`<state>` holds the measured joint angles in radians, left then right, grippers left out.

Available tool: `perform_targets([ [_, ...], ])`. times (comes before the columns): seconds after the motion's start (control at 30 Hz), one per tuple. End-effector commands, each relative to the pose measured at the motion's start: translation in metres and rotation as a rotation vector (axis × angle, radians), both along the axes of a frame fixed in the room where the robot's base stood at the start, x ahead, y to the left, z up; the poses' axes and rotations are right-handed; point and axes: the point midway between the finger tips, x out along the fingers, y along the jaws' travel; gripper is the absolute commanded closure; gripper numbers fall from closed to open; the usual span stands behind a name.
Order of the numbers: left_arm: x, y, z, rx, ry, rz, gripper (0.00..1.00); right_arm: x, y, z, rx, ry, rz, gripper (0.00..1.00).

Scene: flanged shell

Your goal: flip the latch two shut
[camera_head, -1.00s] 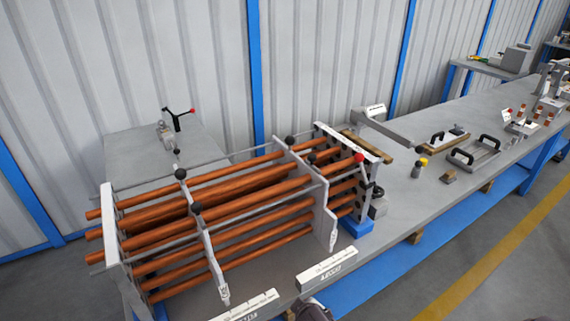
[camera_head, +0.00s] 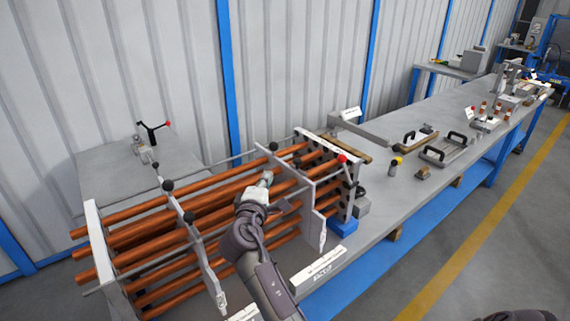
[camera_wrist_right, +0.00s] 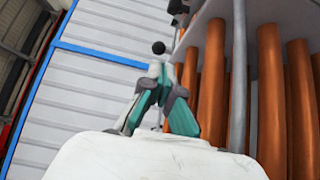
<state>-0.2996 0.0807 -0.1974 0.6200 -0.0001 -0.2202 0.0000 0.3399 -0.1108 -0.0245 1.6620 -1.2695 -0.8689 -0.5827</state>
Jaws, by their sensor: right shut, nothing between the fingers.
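The tube bundle of copper-coloured tubes (camera_head: 150,222) lies in a frame of grey plates on the bench. Black ball knobs stand on its plates, one at the top of the middle plate (camera_head: 273,147) and another on the nearer plate (camera_head: 189,217). A lever with a red ball (camera_head: 342,158) is at the right end plate. I cannot tell which part is latch two. My right gripper (camera_head: 267,177) is shut and empty above the tubes, between the plates. In the right wrist view its fingertips (camera_wrist_right: 161,75) are together, with a black ball knob (camera_wrist_right: 158,47) just beyond them. My left gripper is out of view.
To the right, the bench (camera_head: 376,212) holds black-handled plates (camera_head: 446,150) and small parts. White label plates (camera_head: 320,270) lie along the front edge. A corrugated wall is behind.

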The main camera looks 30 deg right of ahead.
Motion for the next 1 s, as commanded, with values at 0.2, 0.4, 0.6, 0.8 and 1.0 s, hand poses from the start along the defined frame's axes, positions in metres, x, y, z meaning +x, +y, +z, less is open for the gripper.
perform_targets([
  [0.2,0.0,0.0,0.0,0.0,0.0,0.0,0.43,0.001,0.0,0.002,-0.007,0.0,-0.001,1.0],
  [0.4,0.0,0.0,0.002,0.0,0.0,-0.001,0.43,0.004,-0.003,0.003,-0.007,0.0,-0.002,1.0],
  [0.6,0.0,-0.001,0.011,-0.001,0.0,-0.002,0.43,0.024,-0.023,0.005,-0.009,0.001,-0.003,1.0],
  [0.8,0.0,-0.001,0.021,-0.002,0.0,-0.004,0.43,0.053,-0.051,0.005,-0.007,0.001,-0.003,1.0],
  [1.0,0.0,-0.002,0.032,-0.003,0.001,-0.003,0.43,0.07,-0.073,0.005,-0.005,0.002,-0.003,1.0],
])
